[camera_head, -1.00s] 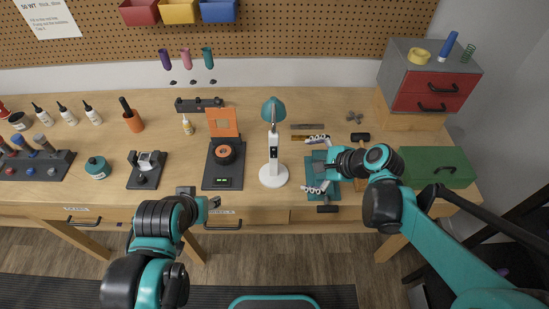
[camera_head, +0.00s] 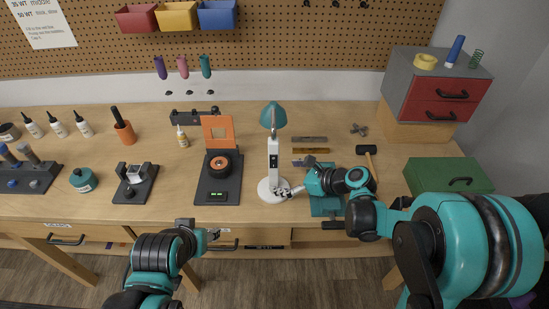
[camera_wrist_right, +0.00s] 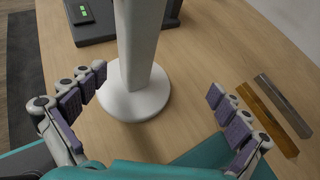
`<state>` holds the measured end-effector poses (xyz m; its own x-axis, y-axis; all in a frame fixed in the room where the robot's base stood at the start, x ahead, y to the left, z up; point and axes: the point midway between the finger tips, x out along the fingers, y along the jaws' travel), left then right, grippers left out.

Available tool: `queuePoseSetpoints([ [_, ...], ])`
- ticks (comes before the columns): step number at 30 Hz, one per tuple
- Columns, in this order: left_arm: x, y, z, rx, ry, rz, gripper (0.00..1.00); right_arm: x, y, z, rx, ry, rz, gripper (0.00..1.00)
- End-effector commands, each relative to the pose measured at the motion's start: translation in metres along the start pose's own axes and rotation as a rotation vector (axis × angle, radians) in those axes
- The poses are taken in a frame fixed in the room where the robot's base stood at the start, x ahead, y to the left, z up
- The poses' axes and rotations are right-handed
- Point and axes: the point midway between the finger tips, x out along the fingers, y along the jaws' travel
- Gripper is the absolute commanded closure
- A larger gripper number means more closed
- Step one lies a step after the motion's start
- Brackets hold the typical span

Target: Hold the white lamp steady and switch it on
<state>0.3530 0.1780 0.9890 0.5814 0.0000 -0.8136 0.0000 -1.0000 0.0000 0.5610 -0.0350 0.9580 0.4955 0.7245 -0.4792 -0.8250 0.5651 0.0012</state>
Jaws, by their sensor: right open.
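The white lamp (camera_head: 273,160) stands upright on the bench, with a teal shade, a round white base and a dark switch panel (camera_head: 273,161) on its stem. My right gripper (camera_head: 291,182) is open just right of the lamp's lower stem. In the right wrist view the lamp's stem (camera_wrist_right: 139,45) rises from its base between the spread fingers of the right gripper (camera_wrist_right: 155,90), ahead of them, with a gap on both sides. My left gripper (camera_head: 212,235) is low at the bench's front edge, left of the lamp; its fingers are too small to read.
A black device with an orange frame (camera_head: 217,185) stands close left of the lamp. Metal and brass bars (camera_head: 310,139) lie behind my right gripper. A hammer (camera_head: 368,155), a green box (camera_head: 448,177) and a red drawer cabinet (camera_head: 437,85) are to the right.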

Motion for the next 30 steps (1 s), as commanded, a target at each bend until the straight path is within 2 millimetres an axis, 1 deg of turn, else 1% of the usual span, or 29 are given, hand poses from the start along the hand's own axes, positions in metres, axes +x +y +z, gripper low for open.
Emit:
queuePoseSetpoints([
  [1,0.006,0.0,0.004,0.0,0.0,0.0,0.54,0.009,0.001,-0.003,-0.002,0.001,0.003,0.0],
  [3,0.009,0.0,0.006,0.0,0.0,0.0,0.54,0.018,0.001,-0.002,-0.002,0.001,0.002,0.0],
  [9,0.014,0.0,0.01,0.0,0.0,0.0,0.54,0.033,0.0,-0.001,-0.001,0.0,0.001,0.0],
  [13,0.015,0.0,0.011,0.0,0.0,0.0,0.54,0.036,0.0,0.0,-0.001,0.0,0.0,0.0],
  [20,0.015,0.0,0.01,0.0,0.0,0.0,0.54,0.036,0.0,0.0,-0.001,0.0,0.0,0.0],
  [21,0.015,0.0,0.01,0.0,0.0,0.0,0.54,0.036,0.0,0.0,-0.001,0.0,0.0,0.05],
  [24,0.015,0.0,0.01,0.0,0.0,0.0,0.54,0.036,0.0,0.0,-0.001,0.0,0.0,0.3],
  [25,0.015,0.0,0.01,0.0,0.0,0.0,0.54,0.036,0.0,0.0,-0.001,0.0,0.0,0.37],
  [26,0.015,0.0,0.01,0.0,0.0,0.0,0.54,0.036,0.0,0.0,-0.001,0.0,0.0,0.45],
  [27,0.015,0.0,0.01,0.0,0.0,0.0,0.54,0.036,0.0,0.0,-0.001,0.001,0.0,0.56],
  [30,0.015,0.0,0.01,0.0,0.0,0.0,0.54,0.036,0.0,0.0,-0.002,0.001,-0.001,0.8],
])
